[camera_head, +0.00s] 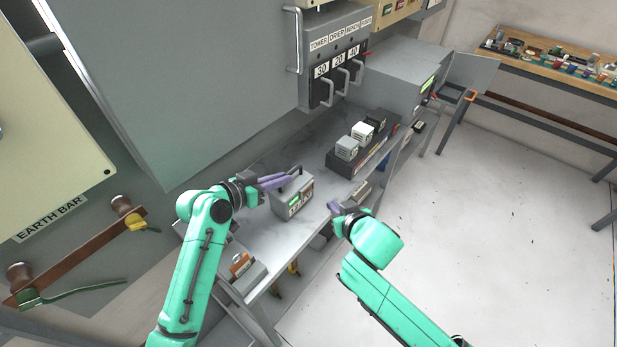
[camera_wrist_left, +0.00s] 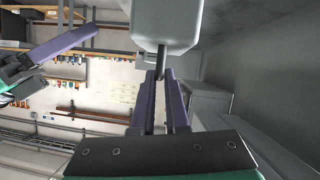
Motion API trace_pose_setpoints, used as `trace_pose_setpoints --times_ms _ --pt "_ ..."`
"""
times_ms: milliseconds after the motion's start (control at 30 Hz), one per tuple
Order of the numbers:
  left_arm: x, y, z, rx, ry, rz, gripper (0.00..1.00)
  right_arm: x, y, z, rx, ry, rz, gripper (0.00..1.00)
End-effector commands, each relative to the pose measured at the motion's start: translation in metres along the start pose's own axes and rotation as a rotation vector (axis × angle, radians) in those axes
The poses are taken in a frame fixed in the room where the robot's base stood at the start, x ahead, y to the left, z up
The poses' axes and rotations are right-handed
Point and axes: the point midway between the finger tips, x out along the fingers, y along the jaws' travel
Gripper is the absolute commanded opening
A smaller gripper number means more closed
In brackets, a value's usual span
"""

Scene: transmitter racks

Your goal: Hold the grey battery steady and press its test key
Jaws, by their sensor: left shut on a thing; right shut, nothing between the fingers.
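The grey battery (camera_head: 293,194) stands on the grey bench, with a handle on top and a labelled front face with a small green patch. My left gripper (camera_head: 289,180) is shut on the battery's handle, its purple fingers reaching in from the left. In the left wrist view the fingers (camera_wrist_left: 162,92) close around a dark bar under the grey battery body (camera_wrist_left: 166,22). My right gripper (camera_head: 334,209) is shut and empty, to the right of the battery and apart from it. It also shows in the left wrist view (camera_wrist_left: 85,38). I cannot make out the test key.
A dark charger rack (camera_head: 345,166) with several grey and white blocks stands further back on the bench (camera_head: 262,238). A small grey box with an orange part (camera_head: 241,268) sits at the near end. A switch panel (camera_head: 337,60) hangs above. The floor at right is clear.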

Motion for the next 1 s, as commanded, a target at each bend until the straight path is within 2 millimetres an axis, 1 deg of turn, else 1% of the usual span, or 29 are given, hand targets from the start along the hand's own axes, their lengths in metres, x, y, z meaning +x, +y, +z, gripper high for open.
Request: trace_pose_setpoints --times_ms 33,67,100,367,467,567,833,900,1000 --pt "0.000 0.001 0.002 -0.001 -0.005 0.002 0.20 0.000 0.000 0.000 0.000 0.000 0.000 0.00" --pt "0.000 0.001 0.002 -0.001 -0.004 0.002 0.31 0.000 0.000 0.000 0.000 0.000 0.000 0.00" --pt "0.000 0.001 0.002 -0.001 -0.004 0.002 0.47 0.000 0.000 0.000 0.000 0.000 0.000 0.00" --pt "0.000 0.000 0.001 0.000 -0.002 0.001 0.47 0.000 0.000 0.000 0.000 0.000 0.000 0.00" --pt "-0.004 0.000 0.001 0.000 -0.001 -0.001 0.47 0.000 0.000 0.000 0.000 0.000 0.000 0.00" --pt "-0.018 -0.001 0.001 0.000 -0.001 -0.002 0.47 0.000 0.000 0.000 0.000 0.000 0.000 0.00" --pt "-0.090 0.000 0.002 0.001 -0.006 -0.001 0.47 0.000 0.000 0.000 0.000 0.000 0.000 0.00" --pt "-0.104 0.000 0.002 -0.001 -0.006 -0.001 0.47 0.000 0.000 0.000 0.000 0.000 0.000 0.00" --pt "-0.116 0.000 0.002 -0.001 -0.005 0.001 0.47 0.000 0.000 0.000 0.000 0.000 0.000 0.00"
